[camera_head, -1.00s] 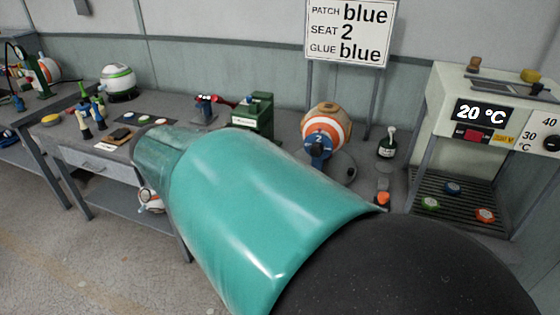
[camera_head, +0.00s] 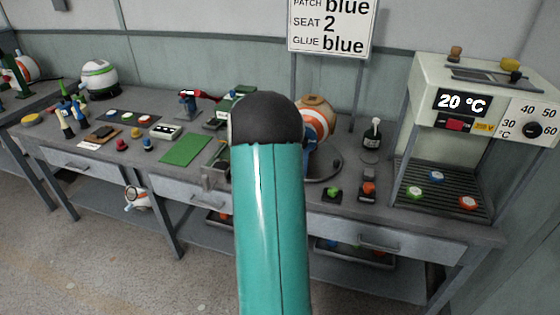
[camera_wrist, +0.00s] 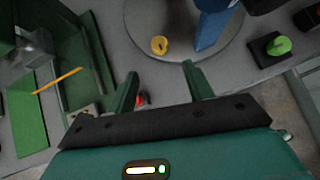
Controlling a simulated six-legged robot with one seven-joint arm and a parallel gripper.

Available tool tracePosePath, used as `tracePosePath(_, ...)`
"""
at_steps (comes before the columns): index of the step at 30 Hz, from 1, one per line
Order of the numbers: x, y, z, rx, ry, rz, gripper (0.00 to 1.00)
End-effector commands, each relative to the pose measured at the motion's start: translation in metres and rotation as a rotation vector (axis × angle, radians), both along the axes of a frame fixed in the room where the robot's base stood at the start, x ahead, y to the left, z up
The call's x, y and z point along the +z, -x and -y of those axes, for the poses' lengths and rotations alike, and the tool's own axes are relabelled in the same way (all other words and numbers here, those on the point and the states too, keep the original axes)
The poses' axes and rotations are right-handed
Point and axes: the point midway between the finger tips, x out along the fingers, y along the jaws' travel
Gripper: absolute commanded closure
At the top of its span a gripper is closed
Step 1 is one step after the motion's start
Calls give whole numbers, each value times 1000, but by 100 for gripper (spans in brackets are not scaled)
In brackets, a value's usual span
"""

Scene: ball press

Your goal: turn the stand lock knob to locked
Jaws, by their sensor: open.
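In the wrist view a small yellow knob (camera_wrist: 159,45) sits on the round grey base (camera_wrist: 190,58) of the blue stand (camera_wrist: 212,28). It appears to be the stand lock knob; I cannot read any lock marks. My gripper (camera_wrist: 160,72) is open and empty, its dark green fingers apart, with the knob just beyond the fingertips and roughly centred between them. In the head view my arm hides the knob and most of the stand. The orange and white striped ball (camera_head: 318,122) shows above the stand, partly covered by my arm.
A green knob on a dark block (camera_wrist: 277,46) stands right of the base. A heater box (camera_head: 470,80) stands at the right. The bench front edge is near.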

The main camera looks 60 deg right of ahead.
Motion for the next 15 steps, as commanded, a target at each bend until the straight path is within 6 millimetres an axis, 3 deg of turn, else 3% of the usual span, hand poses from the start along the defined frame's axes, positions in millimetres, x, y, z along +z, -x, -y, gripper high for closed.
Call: tracePosePath(15, -71, 3, 67, -1, -3, 3, 48)
